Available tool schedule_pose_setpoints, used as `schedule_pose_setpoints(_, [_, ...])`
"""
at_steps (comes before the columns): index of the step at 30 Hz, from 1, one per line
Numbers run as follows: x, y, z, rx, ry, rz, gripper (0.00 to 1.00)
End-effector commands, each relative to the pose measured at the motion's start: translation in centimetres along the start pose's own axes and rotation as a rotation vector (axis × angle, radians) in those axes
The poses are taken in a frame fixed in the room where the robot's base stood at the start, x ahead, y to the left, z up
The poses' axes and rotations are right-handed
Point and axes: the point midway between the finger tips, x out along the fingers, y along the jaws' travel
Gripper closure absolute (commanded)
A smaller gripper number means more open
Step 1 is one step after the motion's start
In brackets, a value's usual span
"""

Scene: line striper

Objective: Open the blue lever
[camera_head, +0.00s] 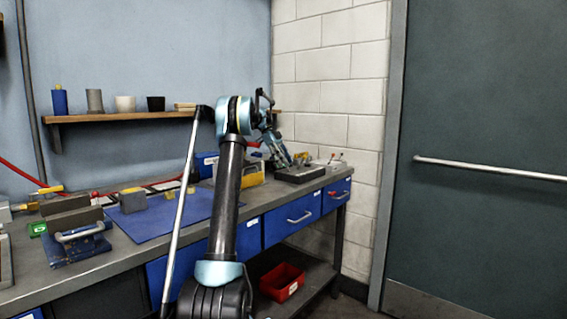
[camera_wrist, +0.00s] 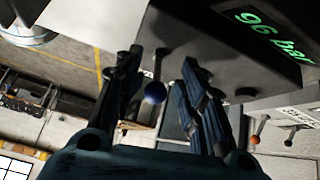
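The blue lever's round knob (camera_wrist: 154,92) shows in the wrist view, between the two fingers of my gripper (camera_wrist: 158,62). I cannot tell how far the knob is in depth from the fingers. In the head view my gripper (camera_head: 283,158) is low over the far end of the bench, and I cannot make out the blue knob there.
A dark box with a green "96 bar" display (camera_wrist: 275,35) is at the upper right of the wrist view. Another lever with an orange-red knob (camera_wrist: 255,140) is to the right. The workbench (camera_head: 120,252) carries a blue mat (camera_head: 160,217) and tools; a wall shelf (camera_head: 120,116) is behind.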

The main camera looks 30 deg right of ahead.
Motion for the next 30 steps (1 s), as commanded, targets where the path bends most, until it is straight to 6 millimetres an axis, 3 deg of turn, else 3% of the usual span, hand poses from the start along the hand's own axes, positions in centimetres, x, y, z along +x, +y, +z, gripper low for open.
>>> schedule_pose_setpoints(7, [-0.2,0.1,0.0,-0.001,0.0,0.002,0.63])
schedule_pose_setpoints(11, [-1.2,0.1,0.1,-0.002,0.0,0.002,0.63])
schedule_pose_setpoints(30, [-10.4,-0.2,0.3,0.0,0.001,0.002,0.63])
